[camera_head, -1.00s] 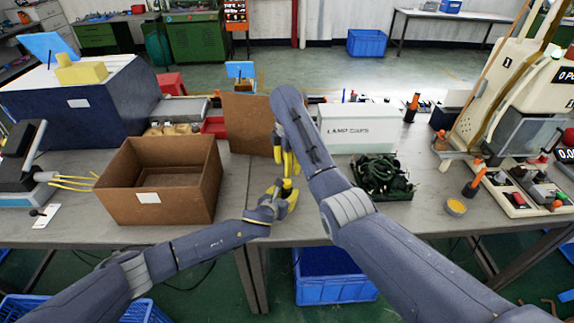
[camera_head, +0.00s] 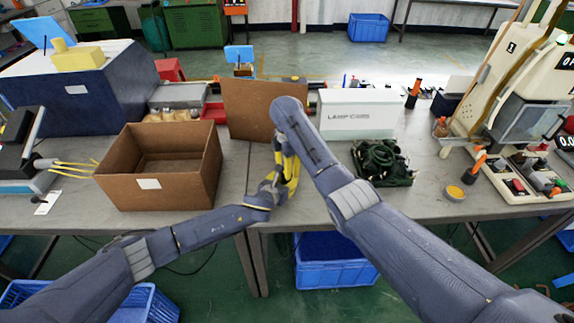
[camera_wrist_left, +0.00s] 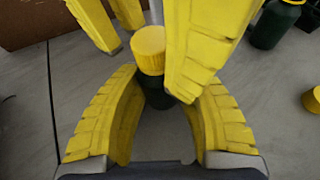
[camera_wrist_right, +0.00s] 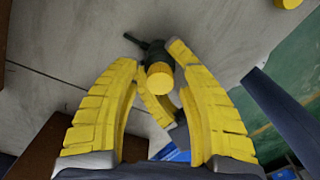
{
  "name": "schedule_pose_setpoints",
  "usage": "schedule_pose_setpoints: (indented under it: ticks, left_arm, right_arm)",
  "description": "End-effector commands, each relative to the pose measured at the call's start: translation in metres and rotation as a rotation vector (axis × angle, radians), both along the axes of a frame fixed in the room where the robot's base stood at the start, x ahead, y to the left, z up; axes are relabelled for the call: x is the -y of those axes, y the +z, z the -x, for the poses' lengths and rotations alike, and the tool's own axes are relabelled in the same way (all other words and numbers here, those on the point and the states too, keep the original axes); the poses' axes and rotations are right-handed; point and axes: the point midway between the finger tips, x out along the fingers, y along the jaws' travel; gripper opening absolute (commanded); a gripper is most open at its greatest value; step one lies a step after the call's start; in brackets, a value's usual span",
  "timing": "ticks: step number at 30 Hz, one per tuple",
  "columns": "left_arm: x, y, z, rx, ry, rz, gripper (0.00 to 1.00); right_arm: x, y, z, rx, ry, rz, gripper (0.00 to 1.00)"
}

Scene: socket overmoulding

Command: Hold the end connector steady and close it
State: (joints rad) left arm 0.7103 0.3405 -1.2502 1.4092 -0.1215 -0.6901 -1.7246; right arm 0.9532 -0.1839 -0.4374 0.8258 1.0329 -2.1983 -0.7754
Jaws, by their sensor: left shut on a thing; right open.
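The end connector shows in the left wrist view with a dark green body (camera_wrist_left: 157,96) and a yellow cap end (camera_wrist_left: 149,48). My left gripper (camera_wrist_left: 165,110) is shut on the body. In the right wrist view the yellow end (camera_wrist_right: 159,76) faces the camera, with the dark green part (camera_wrist_right: 154,50) behind it. My right gripper (camera_wrist_right: 158,95) is open, its fingers on either side of the yellow end. In the head view, the left gripper (camera_head: 280,186) and right gripper (camera_head: 289,160) meet above the table's front edge; the connector is hidden there by fingers and arm.
A tangled dark green pile (camera_head: 384,165) lies right of the right arm, before a white LAMP CAPS box (camera_head: 358,105). An open brown box (camera_head: 195,185) stands left, with a brown panel (camera_head: 245,110) behind the grippers.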

Motion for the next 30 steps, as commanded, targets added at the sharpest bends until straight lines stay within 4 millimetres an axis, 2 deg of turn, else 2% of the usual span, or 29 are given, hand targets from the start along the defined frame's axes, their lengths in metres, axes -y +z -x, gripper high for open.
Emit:
schedule_pose_setpoints:
  ticks: [6, 7, 19, 30]
  left_arm:
    - [-0.0004, -0.0006, 0.0001, -0.001, 0.001, -0.001, 0.00]
    - [-0.0004, -0.0006, 0.0001, -0.001, 0.001, -0.001, 0.00]
    - [-0.0004, -0.0007, 0.0002, -0.001, 0.001, -0.001, 0.00]
    - [-0.0004, -0.0006, 0.0001, -0.001, 0.001, -0.001, 0.00]
  right_arm:
    - [0.0000, -0.0002, 0.0001, 0.000, 0.000, 0.000, 0.44]
    - [0.0000, -0.0002, 0.0001, 0.000, 0.000, 0.000, 0.47]
    - [-0.0001, 0.0000, 0.0000, 0.000, 0.000, 0.000, 0.00]
    - [-0.0005, 0.0000, 0.0002, 0.000, -0.021, -0.001, 0.00]
